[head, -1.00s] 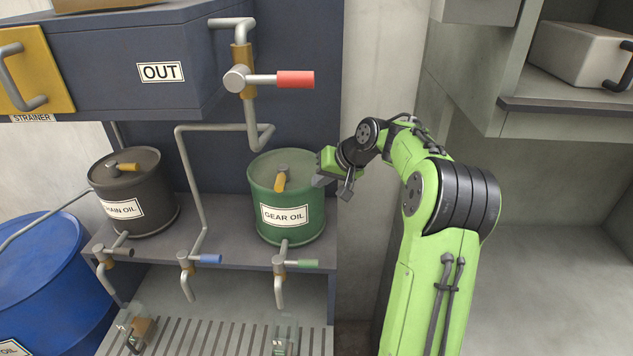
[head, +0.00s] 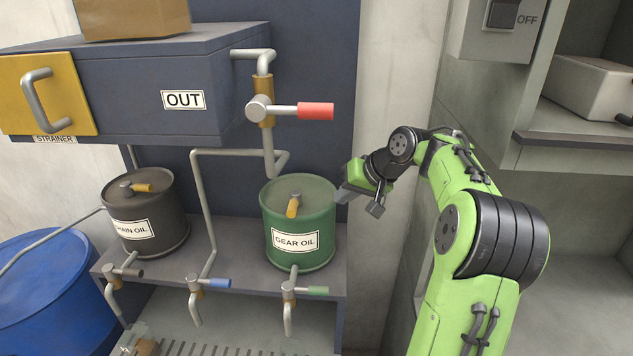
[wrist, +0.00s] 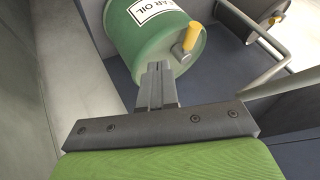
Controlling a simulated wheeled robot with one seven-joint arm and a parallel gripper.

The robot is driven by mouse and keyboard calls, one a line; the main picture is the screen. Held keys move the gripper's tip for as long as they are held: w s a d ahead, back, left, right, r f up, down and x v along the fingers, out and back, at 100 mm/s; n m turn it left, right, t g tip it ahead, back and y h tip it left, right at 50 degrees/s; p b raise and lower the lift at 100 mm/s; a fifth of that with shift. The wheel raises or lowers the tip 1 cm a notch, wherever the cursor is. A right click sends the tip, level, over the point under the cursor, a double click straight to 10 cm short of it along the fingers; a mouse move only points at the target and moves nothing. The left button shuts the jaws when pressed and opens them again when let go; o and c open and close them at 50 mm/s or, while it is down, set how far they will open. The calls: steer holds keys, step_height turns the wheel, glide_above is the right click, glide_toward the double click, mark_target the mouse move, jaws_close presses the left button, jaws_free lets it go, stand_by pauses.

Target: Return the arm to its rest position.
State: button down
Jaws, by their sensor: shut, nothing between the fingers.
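My green arm reaches in from the lower right of the head view, folded at its elbow. My gripper (head: 343,195) is shut and empty, beside the right side of the green gear oil drum (head: 300,225). In the wrist view my gripper's fingers (wrist: 157,85) are pressed together, and the gear oil drum (wrist: 130,45) lies just beyond their tips. A small gap seems to separate the fingertips and the drum, but I cannot tell for sure whether they touch.
A dark main oil drum (head: 146,215) stands left on the shelf, with a blue drum (head: 50,290) below. A pipe with a red-handled valve (head: 315,111) hangs above. A grey cabinet ledge (head: 570,146) stands at right. The floor space behind my arm is clear.

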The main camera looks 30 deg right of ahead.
steer(key=shift+w+a, duration=0.1)
steer(key=shift+a, duration=0.05)
steer(key=s+a+n+g+h+b, duration=0.1)
steer(key=s+a, duration=0.3)
steer(key=a, duration=0.5)
steer(key=s+a+n+g+h+b, duration=0.1)
steer(key=s+a+n, duration=0.15)
steer(key=a, duration=0.65)
steer(key=s+a+f, duration=0.2)
steer(key=s+f, duration=0.1)
steer(key=s, duration=0.7)
steer(key=s+a+f+n+b, duration=0.1)
steer(key=s+a+f, duration=0.2)
steer(key=s, duration=0.7)
steer(key=shift+a+f, duration=0.15)
steer(key=shift+a, duration=0.15)
steer(key=shift+s+d+n, duration=0.1)
steer(key=shift+n, duration=0.15)
